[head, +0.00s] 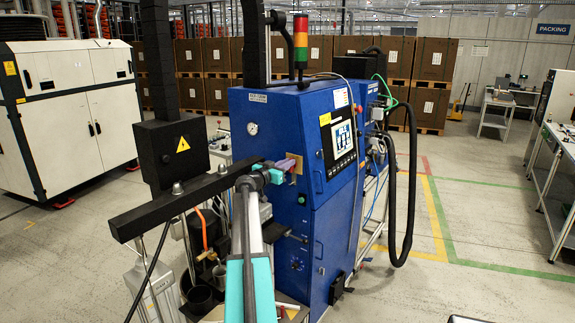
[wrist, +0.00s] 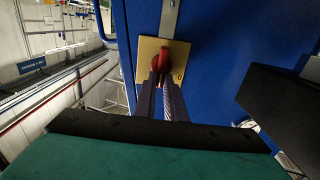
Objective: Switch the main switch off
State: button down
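The main switch (wrist: 159,56) is a red rotary knob on a yellow plate (wrist: 177,50) on the blue cabinet. A "0" mark shows at the plate's lower right. My gripper (wrist: 161,73) has its two purple fingers up against the knob, with red showing between and around the tips; it looks shut on the knob. The fingers hide the lower part of the knob and plate.
A dark beam (head: 165,205) and a black box with a warning sign (head: 172,150) stand left of my arm. A signal tower (head: 300,42) tops the cabinet. A black hose (head: 410,190) hangs at its right. Open floor lies further right.

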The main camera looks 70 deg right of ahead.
jog(key=shift+f+n+b, duration=0.2)
jog(key=shift+n+b, duration=0.2)
jog(key=shift+b, duration=0.45)
jog(key=shift+w+b, duration=0.1)
jog(key=shift+b, duration=0.25)
jog(key=n+b, duration=0.3)
jog(key=n, duration=0.2)
jog(key=w+f+n+b, duration=0.1)
jog(key=n+b, duration=0.2)
jog(key=n, duration=0.3)
jog(key=n+b, duration=0.3)
jog(key=n, duration=0.3)
jog(key=shift+w+d+f, duration=0.25)
jog(key=shift+w+f, duration=0.05)
jog(key=shift+w, duration=0.05)
jog(key=c, duration=1.8)
grip_release()
